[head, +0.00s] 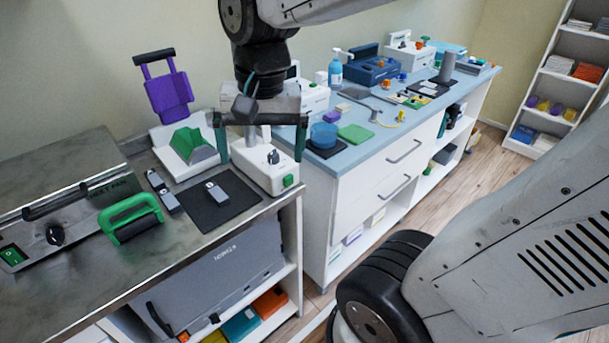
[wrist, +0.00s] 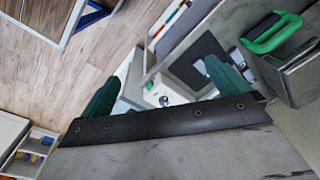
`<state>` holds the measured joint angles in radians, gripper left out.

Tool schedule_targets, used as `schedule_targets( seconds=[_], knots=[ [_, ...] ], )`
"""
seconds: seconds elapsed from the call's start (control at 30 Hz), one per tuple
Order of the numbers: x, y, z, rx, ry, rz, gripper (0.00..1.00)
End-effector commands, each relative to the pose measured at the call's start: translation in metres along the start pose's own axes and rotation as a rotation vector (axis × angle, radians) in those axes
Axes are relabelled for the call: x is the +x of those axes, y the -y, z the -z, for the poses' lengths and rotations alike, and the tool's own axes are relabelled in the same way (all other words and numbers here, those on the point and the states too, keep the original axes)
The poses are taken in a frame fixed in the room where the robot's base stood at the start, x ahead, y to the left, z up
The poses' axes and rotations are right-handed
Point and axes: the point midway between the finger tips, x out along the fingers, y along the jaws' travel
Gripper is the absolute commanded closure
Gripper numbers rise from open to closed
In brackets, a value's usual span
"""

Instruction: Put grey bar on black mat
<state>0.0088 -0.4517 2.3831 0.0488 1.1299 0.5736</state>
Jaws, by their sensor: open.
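One grey bar (head: 167,200) lies on the bare top, left of the black mat. My gripper (head: 261,153) is open and empty, with dark green fingers spread above and around a white knobbed device (head: 266,171), right of the mat. I cannot tell whether it touches the device.
A green handled block (head: 132,218) and a steel appliance (head: 60,225) stand left of the bars. A green wedge on a white base (head: 186,148) is behind the mat. The blue-topped counter (head: 375,147) on the right is crowded. Wooden floor (head: 478,155) lies beyond.

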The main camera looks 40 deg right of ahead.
Motion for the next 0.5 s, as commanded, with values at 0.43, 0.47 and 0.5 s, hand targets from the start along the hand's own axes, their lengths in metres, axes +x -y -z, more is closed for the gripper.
schedule_targets(
  seconds=[0.43,0.47,0.5],
  knots=[
    [0.0,-0.062,-0.077,-0.599,-0.047,-0.036,0.0],
    [0.001,-0.063,-0.077,-0.604,-0.046,-0.036,0.0],
    [0.001,-0.063,-0.078,-0.606,-0.046,-0.036,0.0]
  ],
)
